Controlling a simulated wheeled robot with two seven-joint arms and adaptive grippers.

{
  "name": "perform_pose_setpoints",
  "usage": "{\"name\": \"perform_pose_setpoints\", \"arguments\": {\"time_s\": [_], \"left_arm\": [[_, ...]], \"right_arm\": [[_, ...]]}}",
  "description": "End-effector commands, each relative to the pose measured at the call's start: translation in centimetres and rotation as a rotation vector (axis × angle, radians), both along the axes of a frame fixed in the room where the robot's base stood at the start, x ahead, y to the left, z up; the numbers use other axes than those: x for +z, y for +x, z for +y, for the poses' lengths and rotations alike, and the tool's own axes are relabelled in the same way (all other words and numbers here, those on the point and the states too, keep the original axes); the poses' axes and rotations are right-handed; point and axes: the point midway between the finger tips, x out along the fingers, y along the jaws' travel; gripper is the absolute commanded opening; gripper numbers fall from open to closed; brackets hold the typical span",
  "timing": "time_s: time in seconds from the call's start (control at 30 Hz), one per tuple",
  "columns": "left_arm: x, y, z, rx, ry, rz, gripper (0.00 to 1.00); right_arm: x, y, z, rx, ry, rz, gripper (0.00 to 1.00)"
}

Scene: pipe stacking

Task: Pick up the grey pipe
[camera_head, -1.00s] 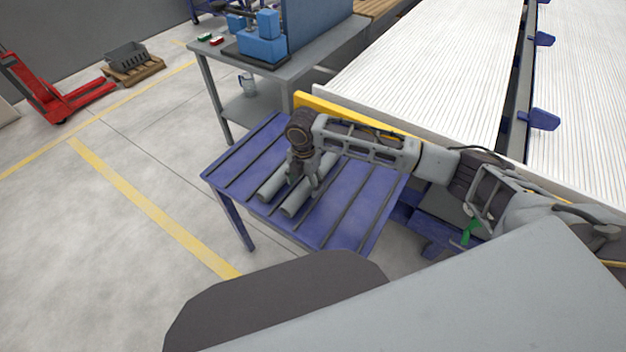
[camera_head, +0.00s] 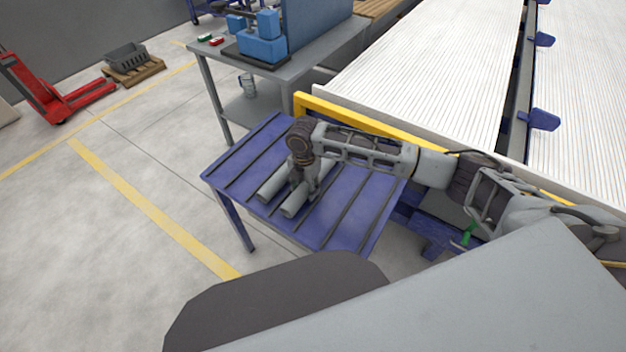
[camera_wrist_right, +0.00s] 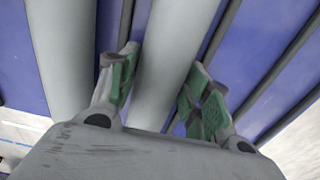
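Two grey pipes lie side by side on a blue slatted table (camera_head: 352,222). One is the left pipe (camera_head: 270,190); the other is the right pipe (camera_head: 291,209). My right gripper (camera_head: 306,194) is down over the right pipe and hides part of it. In the right wrist view, its green-padded fingers (camera_wrist_right: 158,92) are apart, one on each side of that pipe (camera_wrist_right: 174,45), with a narrow gap at the left pad. The left pipe (camera_wrist_right: 66,55) lies outside the left finger. My left gripper is not in view.
A yellow rail (camera_head: 345,112) and a white roller conveyor (camera_head: 430,70) run behind the table. A grey workbench (camera_head: 318,52) with blue items stands at the back left. Dark strips cross the tabletop. Open floor lies to the left.

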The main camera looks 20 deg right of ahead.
Motion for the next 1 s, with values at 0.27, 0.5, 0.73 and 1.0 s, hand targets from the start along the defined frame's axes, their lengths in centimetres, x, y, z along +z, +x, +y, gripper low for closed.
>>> {"name": "perform_pose_setpoints", "arguments": {"time_s": [0.27, 0.5, 0.73, 1.0], "left_arm": [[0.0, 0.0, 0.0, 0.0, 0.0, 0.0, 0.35], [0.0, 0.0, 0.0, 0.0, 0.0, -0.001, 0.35], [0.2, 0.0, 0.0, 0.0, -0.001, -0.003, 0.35], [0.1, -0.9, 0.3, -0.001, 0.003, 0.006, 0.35]], "right_arm": [[0.0, 0.0, 0.0, 0.0, 0.001, -0.001, 0.15], [0.2, 0.0, 0.0, 0.0, 0.001, -0.001, 0.15], [1.7, 0.1, 0.0, -0.001, 0.001, -0.002, 0.15], [5.5, 0.1, 0.0, 0.0, 0.001, -0.003, 0.15]]}}
